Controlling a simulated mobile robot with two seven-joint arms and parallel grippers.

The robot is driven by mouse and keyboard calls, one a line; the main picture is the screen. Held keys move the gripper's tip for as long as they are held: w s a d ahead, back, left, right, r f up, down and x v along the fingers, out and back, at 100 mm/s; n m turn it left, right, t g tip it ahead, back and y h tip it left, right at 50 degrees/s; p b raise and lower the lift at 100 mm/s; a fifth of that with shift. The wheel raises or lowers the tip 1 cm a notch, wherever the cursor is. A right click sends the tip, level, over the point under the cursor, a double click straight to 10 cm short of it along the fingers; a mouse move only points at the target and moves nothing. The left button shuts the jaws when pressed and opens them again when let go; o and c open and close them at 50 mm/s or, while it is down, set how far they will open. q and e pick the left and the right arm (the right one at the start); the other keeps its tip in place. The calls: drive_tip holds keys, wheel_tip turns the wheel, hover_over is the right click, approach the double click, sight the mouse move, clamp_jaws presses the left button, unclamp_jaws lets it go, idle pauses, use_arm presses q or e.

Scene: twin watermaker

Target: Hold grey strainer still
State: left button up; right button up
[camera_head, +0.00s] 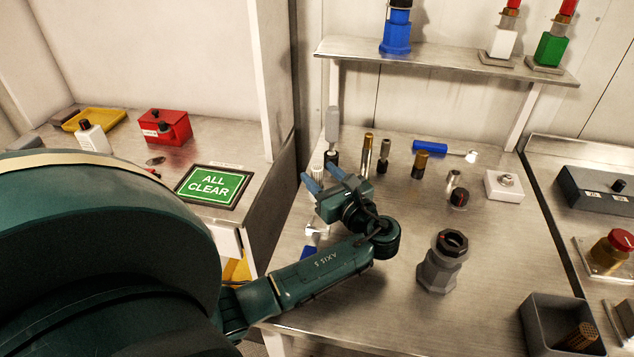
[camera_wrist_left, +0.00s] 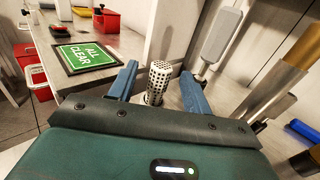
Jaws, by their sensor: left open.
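My left gripper (camera_head: 323,178) is open near the left edge of the middle bench, its blue fingers pointing toward the back. In the left wrist view a pale grey perforated cylinder (camera_wrist_left: 157,80) stands upright between the two fingers (camera_wrist_left: 160,85), with gaps on both sides. It also shows in the head view as a small pale cylinder (camera_head: 317,160) just past the fingertips; its lower part is hidden. A grey hex-based body (camera_head: 440,268) with a dark ring at its open top stands apart, right of my gripper. I cannot tell which is the grey strainer. My right gripper is out of view.
A shelf (camera_head: 440,58) holds blue, white and green bodies. A grey bin (camera_head: 560,320) is front right. The bench's front middle is clear.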

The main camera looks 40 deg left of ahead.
use_arm(q)
drive_tip(key=shift+c, duration=0.2)
drive_tip(key=c, duration=1)
wheel_tip(320, 180, up, 10)
drive_tip(key=shift+r, duration=0.1)
